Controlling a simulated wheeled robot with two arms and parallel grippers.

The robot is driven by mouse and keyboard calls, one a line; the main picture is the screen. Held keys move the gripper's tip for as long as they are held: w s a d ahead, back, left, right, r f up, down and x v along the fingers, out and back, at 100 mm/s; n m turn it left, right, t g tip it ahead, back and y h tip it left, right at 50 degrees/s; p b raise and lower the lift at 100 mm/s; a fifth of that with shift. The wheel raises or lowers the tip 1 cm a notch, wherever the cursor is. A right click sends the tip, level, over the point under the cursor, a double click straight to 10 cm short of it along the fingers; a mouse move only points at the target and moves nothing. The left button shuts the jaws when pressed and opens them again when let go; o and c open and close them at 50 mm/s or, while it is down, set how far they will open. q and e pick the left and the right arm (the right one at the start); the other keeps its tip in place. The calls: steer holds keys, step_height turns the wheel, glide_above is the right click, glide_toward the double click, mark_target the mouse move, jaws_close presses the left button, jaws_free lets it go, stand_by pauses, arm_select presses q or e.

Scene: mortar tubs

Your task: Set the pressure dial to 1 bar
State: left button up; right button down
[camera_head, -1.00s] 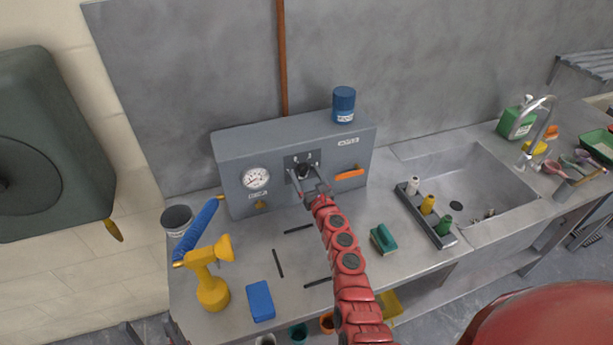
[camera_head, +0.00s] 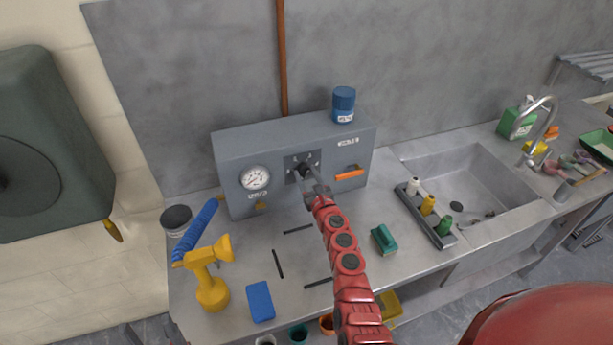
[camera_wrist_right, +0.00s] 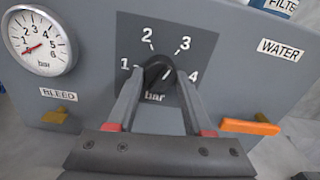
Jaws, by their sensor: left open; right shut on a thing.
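The pressure dial (camera_wrist_right: 158,72) is a black knob on a dark plate marked 1 to 4 and "bar". It also shows on the grey box in the head view (camera_head: 302,167). A pale mark on the knob seems to point up and right, roughly towards 3; the exact setting is hard to read. My right gripper (camera_wrist_right: 158,84) is shut on the dial, one finger on each side; in the head view it reaches the box front (camera_head: 307,181).
A round gauge (camera_wrist_right: 40,42) with a red needle at its low end sits left of the dial. A yellow bleed tap (camera_wrist_right: 56,115) and an orange water lever (camera_wrist_right: 250,127) flank my fingers. A blue jar (camera_head: 344,104) stands on the box; a yellow sprayer (camera_head: 211,285) stands front left.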

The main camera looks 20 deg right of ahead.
steer(key=n+b, duration=0.2)
steer(key=n, duration=0.4)
steer(key=shift+d, duration=0.1)
steer(key=n+b, duration=0.3)
steer(key=n, duration=0.3)
steer(key=shift+n+b, duration=3.7)
steer(key=shift+n, duration=1.7)
steer(key=shift+r, duration=0.1)
